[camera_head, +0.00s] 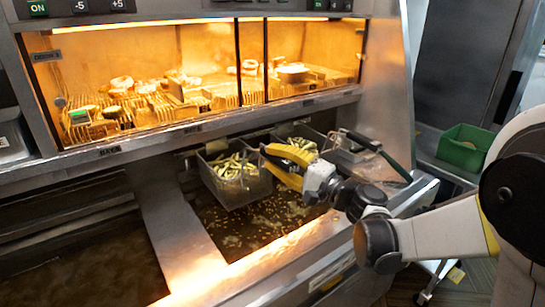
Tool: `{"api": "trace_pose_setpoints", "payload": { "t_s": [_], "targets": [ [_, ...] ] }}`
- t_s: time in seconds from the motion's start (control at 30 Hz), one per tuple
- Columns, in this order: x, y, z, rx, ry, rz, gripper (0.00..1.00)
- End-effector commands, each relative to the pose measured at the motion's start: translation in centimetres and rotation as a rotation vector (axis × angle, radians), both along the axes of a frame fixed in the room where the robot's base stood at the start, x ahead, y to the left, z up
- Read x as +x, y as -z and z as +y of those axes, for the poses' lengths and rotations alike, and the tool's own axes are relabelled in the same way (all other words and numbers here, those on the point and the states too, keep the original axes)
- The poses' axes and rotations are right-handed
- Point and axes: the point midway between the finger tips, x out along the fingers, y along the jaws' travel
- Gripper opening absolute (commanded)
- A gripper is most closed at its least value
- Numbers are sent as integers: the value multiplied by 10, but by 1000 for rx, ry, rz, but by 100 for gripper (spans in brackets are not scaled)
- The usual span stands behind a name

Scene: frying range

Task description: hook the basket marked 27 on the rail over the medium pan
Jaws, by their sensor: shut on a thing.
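A wire basket (232,183) of pale green and yellow fried pieces hangs over a pan (255,232) of dark oil with many floating bits. I cannot read any number on it. My gripper (267,158), with yellow fingers, is shut at the basket's right upper side; the part it grips is hidden by the fingers. The basket looks roughly level, near a rail (187,153) along the back of the pans. Whether it touches the rail cannot be told. A second filled basket (300,134) sits behind my gripper, partly hidden.
Another basket (347,155) with a dark green handle (378,152) is to the right. A wider dark pan (70,262) lies left, past a metal divider (175,232). A lit warming cabinet (200,85) stands above. A green crate (464,147) sits on the right shelf.

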Motion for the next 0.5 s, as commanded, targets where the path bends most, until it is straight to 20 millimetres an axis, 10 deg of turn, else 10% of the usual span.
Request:
{"api": "trace_pose_setpoints", "payload": {
  "t_s": [0.5],
  "targets": [
    [0,10,0,1,0,-1,0]
  ]
}}
